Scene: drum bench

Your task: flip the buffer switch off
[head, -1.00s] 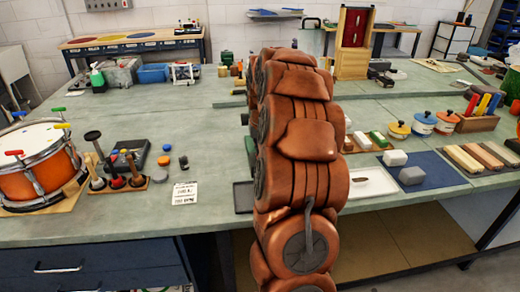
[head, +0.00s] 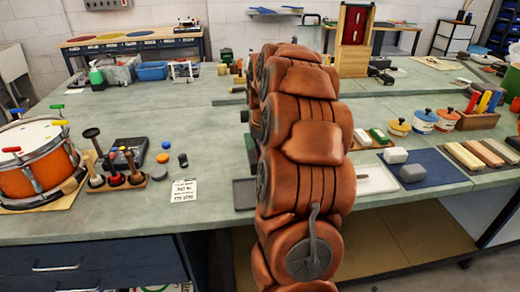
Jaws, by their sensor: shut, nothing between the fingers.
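My copper-coloured arm reaches away over the middle of the bench and covers the centre of the head view. My gripper is hidden behind it. I cannot make out a buffer switch. A dark green part (head: 250,148) shows just left of my arm, above a small dark tray (head: 244,194). It may belong to the buffer, but most of it is hidden and I cannot tell.
An orange drum (head: 38,176) and a wooden rack of upright tools (head: 117,183) stand at the left. A white card (head: 184,190) lies nearby. Right of my arm are a white tray (head: 378,180), a blue mat (head: 440,173) and several lidded jars (head: 423,122).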

